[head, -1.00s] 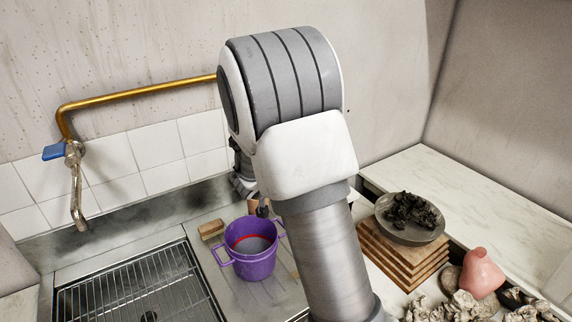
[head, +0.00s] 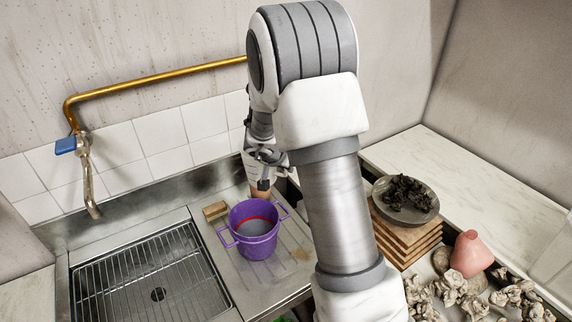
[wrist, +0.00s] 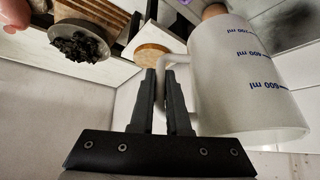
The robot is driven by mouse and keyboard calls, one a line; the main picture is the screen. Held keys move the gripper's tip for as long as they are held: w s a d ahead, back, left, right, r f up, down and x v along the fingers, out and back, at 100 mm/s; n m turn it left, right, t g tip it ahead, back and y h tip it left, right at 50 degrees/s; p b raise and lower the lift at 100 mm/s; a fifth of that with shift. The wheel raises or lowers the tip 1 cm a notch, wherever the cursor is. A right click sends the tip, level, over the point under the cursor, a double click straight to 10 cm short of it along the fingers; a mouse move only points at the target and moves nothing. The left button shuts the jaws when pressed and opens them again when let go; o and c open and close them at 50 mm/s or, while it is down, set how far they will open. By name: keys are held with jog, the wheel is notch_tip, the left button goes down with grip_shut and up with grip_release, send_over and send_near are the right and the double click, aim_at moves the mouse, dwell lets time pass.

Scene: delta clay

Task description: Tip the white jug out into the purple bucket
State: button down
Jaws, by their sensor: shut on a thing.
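The purple bucket (head: 255,232) stands upright on the drainboard right of the sink grid, its mouth open, with a red line inside. My gripper (head: 263,180) is above and just behind the bucket, partly hidden by my arm. In the wrist view my gripper (wrist: 163,78) is shut on the handle of the white jug (wrist: 235,80), which has blue 600 ml marks that read upside down there. In the head view only a little of the jug (head: 251,163) shows beside the fingers. Its contents cannot be seen.
A sponge-like block (head: 215,211) lies behind the bucket. The sink grid (head: 150,285) and tap (head: 88,180) are at left. At right, a dark plate of black lumps (head: 405,205) tops stacked boards (head: 400,238), near a pink vase (head: 470,255) and pale crumpled lumps (head: 450,287).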

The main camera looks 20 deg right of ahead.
jog(key=shift+s+a+f+g+y, duration=0.25)
jog(key=shift+s+f+g+y, duration=0.15)
jog(key=shift+g+y, duration=0.45)
jog(key=shift+a, duration=0.1)
jog(key=s+a+f+n+t+y+b, duration=0.1)
jog(key=s+a+f+n+y+b, duration=0.2)
jog(key=s+a+f+n+b, duration=0.3)
jog(key=s+a+n+b, duration=0.1)
jog(key=s+a+n, duration=0.1)
jog(key=a+n, duration=0.1)
jog(key=shift+a, duration=0.7)
